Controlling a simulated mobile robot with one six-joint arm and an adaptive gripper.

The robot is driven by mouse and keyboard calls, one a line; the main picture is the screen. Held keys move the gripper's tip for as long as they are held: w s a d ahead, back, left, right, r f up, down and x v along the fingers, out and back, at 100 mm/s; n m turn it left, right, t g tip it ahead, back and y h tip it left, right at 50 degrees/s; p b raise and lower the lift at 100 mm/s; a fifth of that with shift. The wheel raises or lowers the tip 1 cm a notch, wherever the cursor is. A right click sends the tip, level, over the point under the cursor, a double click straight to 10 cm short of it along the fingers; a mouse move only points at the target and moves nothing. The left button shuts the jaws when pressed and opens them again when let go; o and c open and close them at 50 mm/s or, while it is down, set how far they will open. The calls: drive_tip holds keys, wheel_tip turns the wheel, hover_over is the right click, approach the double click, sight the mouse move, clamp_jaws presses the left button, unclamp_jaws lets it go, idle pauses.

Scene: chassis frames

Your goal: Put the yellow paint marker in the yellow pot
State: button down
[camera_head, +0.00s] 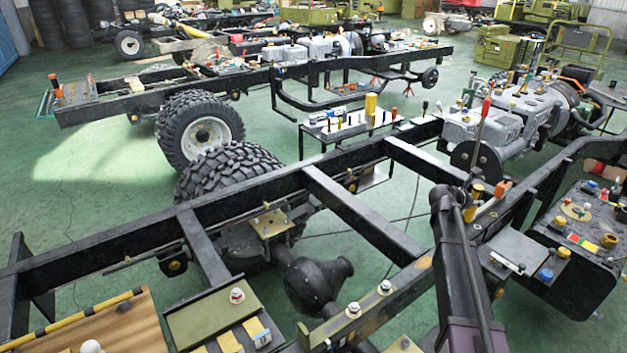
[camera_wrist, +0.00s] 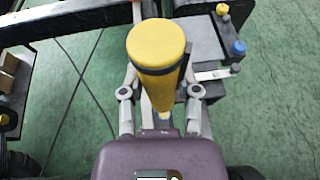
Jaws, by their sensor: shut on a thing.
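A yellow cylinder with a dark band, which looks like the yellow paint marker (camera_wrist: 157,48), fills the middle of the wrist view. My gripper (camera_wrist: 159,92) is shut on it, with a finger on each side. In the head view my arm reaches up from the bottom right, and my gripper (camera_head: 474,197) is small and partly hidden by the arm. A yellow piece (camera_head: 478,188) shows there. A small yellow cup-like thing (camera_head: 561,222) sits on the dark right-hand table. A taller yellow cylinder (camera_head: 371,103) stands on the middle bench. I cannot tell which is the yellow pot.
Black chassis rails (camera_head: 345,210) cross the scene around my arm. A grey engine (camera_head: 515,115) stands behind. The dark table (camera_head: 570,285) at right holds several small items. A blue knob (camera_wrist: 239,47) and pale lever (camera_wrist: 213,75) lie right of my gripper. Green floor is open at left.

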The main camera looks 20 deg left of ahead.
wheel_tip(320, 180, up, 30)
drive_tip(key=p, duration=2.9)
drive_tip(key=shift+s+f, duration=0.15)
